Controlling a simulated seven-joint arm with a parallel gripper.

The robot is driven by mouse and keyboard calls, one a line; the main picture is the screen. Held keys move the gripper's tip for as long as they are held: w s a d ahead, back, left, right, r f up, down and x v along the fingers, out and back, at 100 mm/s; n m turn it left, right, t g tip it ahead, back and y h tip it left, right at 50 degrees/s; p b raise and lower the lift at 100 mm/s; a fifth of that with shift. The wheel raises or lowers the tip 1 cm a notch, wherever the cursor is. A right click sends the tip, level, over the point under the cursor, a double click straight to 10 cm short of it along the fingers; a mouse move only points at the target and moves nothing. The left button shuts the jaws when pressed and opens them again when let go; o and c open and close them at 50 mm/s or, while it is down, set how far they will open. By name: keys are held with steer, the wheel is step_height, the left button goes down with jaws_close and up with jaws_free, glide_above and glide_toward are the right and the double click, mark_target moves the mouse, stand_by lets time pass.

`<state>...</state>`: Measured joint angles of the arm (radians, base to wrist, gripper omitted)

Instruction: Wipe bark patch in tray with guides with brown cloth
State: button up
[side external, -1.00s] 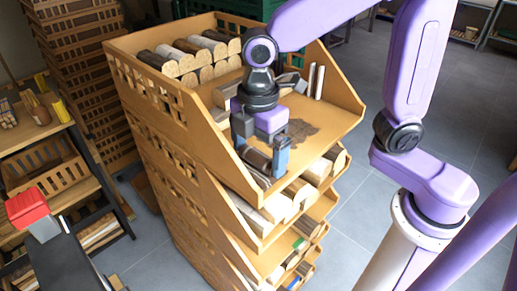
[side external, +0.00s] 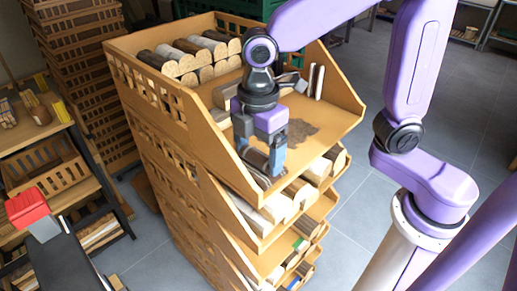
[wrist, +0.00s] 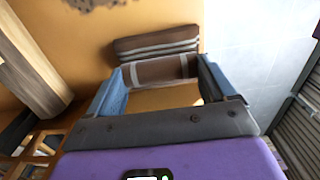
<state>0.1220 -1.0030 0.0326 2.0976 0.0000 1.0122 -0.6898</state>
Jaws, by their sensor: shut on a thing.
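My gripper (side external: 257,158) is low over the front left of the top wooden tray (side external: 340,123). Its blue fingers are set wide and shut on a brown roll with pale bands, which looks like the brown cloth (wrist: 160,70). In the wrist view the roll lies across between both fingertips. The bark patch (side external: 302,131) is a dark, irregular brown stain on the tray floor, right of the gripper and apart from it. Its edge shows blurred at the top of the wrist view (wrist: 95,3). I cannot tell whether the roll touches the tray.
A brown folded stack (wrist: 155,44) lies just beyond the roll. Several logs (side external: 200,55) fill the tray's back left, and upright slats (side external: 316,80) stand at its back right. The tray's sloped left wall (side external: 215,140) is close to the gripper. The floor around the patch is clear.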

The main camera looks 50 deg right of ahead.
mark_target(259, 154)
steer(key=shift+r, duration=3)
steer(key=w+d+r, duration=0.1)
steer(key=w+d, duration=0.1)
steer(key=d, duration=0.7)
steer(key=w+d+r, duration=0.1)
steer(key=w+d, duration=0.1)
steer(key=d, duration=0.8)
